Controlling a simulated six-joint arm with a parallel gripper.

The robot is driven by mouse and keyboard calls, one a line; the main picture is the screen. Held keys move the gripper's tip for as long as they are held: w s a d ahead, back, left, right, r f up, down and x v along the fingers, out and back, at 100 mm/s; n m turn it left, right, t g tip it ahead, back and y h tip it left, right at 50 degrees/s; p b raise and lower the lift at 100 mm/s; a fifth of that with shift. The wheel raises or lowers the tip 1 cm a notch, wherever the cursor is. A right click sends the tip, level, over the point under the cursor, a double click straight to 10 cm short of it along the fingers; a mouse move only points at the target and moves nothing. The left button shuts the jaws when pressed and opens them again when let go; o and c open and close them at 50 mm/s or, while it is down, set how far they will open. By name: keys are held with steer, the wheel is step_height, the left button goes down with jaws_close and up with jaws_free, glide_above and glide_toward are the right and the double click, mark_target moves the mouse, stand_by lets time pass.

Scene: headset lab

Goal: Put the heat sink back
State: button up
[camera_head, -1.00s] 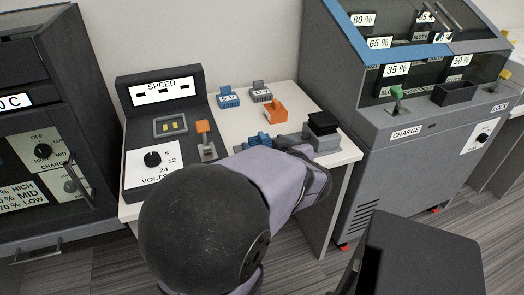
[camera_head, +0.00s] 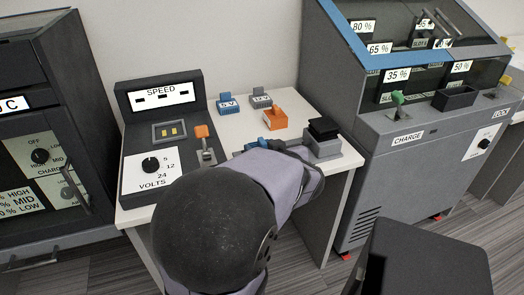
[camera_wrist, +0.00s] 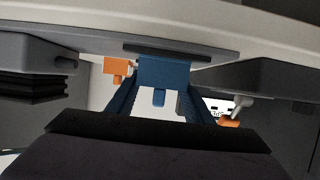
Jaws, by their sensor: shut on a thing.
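My gripper (camera_wrist: 160,100) is low over the white table, mostly hidden behind my forearm in the head view. In the wrist view its two dark blue fingers close around a blue block (camera_wrist: 165,70) with a small tab. Blue also shows past my wrist in the head view (camera_head: 265,142). I cannot tell whether this block is the heat sink. A black stepped, finned piece (camera_head: 323,127) sits on a grey block at the table's right end, just right of my gripper. The finned piece also shows at the left of the wrist view (camera_wrist: 30,88).
An orange module (camera_head: 274,120) stands just behind my gripper, with blue (camera_head: 228,104) and grey (camera_head: 261,98) modules farther back. The SPEED console (camera_head: 163,140) with an orange-tipped lever is to the left. The CHARGE cabinet (camera_head: 400,150) stands right of the table (camera_head: 300,95).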

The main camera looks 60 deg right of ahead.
step_height(320, 180, up, 18)
steer(key=p, duration=1.1)
steer(key=shift+p, duration=0.3)
steer(key=n+y+p, duration=0.1)
steer(key=p, duration=0.2)
glide_above(259, 140)
steer(key=w+d, duration=0.1)
steer(key=w, duration=0.3)
step_height(259, 140, down, 9)
steer(key=shift+n+t+y, duration=0.6)
steer(key=shift+t, duration=0.2)
steer(key=w+d+f, duration=0.1)
steer(key=w+d+f+p, duration=0.1)
steer(key=w+f, duration=0.1)
steer(key=w+d+f, duration=0.1)
steer(key=d+f, duration=0.1)
steer(key=shift+w+f+p, duration=0.1)
steer(key=shift+w+p, duration=0.2)
steer(key=w+d, duration=0.1)
steer(key=d, duration=0.2)
steer(key=shift+w+d+f+n, duration=0.1)
steer(key=shift+w+n, duration=0.2)
steer(key=shift+w, duration=0.1)
step_height(259, 140, up, 6)
steer(key=w+d+n+t+y, duration=0.1)
steer(key=w+d+n+y, duration=0.1)
steer(key=shift+d+f+b, duration=0.2)
steer(key=shift+f+b, duration=1.2)
steer(key=shift+f, duration=3.65)
